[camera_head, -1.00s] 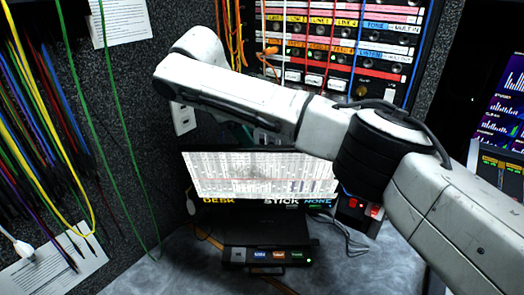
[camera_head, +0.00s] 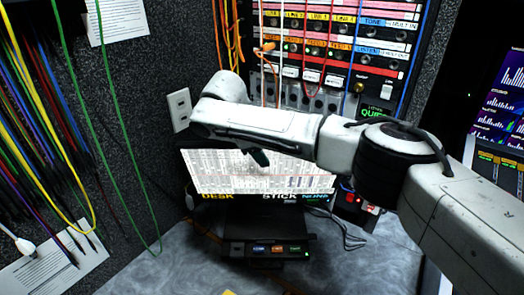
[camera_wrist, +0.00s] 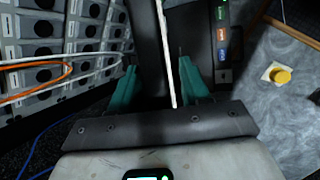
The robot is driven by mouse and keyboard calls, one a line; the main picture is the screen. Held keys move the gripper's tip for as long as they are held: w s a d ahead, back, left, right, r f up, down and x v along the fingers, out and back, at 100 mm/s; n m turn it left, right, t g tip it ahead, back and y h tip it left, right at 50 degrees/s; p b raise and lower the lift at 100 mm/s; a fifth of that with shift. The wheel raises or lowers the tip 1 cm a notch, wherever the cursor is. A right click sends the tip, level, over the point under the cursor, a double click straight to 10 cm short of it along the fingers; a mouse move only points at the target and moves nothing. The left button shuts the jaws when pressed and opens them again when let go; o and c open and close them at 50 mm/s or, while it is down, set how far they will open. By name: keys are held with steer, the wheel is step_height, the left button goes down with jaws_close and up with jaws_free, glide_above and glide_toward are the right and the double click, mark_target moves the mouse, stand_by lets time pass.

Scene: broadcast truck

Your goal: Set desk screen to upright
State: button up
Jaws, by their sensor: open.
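The desk screen (camera_head: 215,170) is lit with a white table and the words DESK and STICK, and stands above a dark base unit (camera_head: 268,248) with coloured keys. My gripper (camera_head: 261,158) hangs at the screen's upper part, partly hidden by my arm. In the wrist view my gripper (camera_wrist: 157,66) is open, with one teal finger on each side of the screen (camera_wrist: 142,40), seen nearly edge-on with a thin bright strip. I cannot tell whether either finger touches it. The base unit's keys (camera_wrist: 221,35) show right of the fingers.
A rack of labelled knobs and patch cables (camera_head: 335,40) rises behind the screen. Coloured cables (camera_head: 45,130) hang on the left wall. A red-buttoned box (camera_head: 360,203) sits right of the screen.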

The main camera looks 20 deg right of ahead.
jaws_close()
stand_by(0.4)
